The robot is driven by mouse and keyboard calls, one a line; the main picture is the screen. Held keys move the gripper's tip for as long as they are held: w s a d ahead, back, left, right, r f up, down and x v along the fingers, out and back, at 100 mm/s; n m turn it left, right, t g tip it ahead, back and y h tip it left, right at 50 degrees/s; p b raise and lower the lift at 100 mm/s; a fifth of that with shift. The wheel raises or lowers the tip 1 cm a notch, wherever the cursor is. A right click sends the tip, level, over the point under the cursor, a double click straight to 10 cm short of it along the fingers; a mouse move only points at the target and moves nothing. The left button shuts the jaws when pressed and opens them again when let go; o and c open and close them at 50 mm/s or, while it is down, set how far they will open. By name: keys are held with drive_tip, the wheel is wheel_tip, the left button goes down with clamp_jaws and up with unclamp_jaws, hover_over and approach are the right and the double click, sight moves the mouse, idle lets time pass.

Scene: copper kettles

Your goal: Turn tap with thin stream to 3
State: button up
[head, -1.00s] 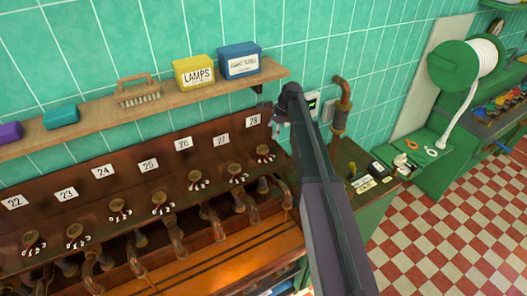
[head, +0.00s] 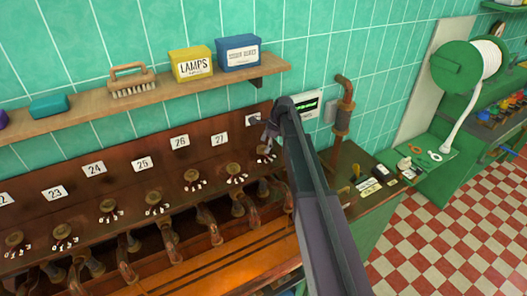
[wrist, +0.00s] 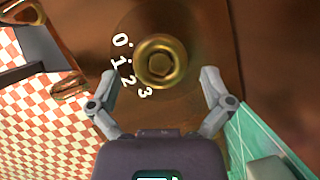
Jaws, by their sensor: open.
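A round brass tap knob (wrist: 160,62) shows in the wrist view, with the marks 0, 1, 2 and 3 on the plate at its left and lower left. My gripper (wrist: 158,76) is open, with one finger on each side of the knob's lower part; I cannot tell whether they touch it. In the head view my gripper (head: 269,131) is at the right end of the tap row, just above the rightmost tap (head: 265,153), and partly covers the label there. No stream of water can be made out at any tap, and the knob's setting is unclear.
Several more taps with curved spouts run left along the brown panel (head: 120,170), under labels including 23 to 27. A wooden shelf (head: 100,105) above holds a brush (head: 132,83), a yellow LAMPS box (head: 191,63) and a blue box (head: 238,53). A copper pipe (head: 342,115) stands right.

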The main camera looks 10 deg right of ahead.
drive_tip(key=shift+a+f+b, duration=0.2)
drive_tip(key=shift+f+b, duration=0.1)
drive_tip(key=shift+f, duration=0.2)
drive_tip(key=c, duration=1)
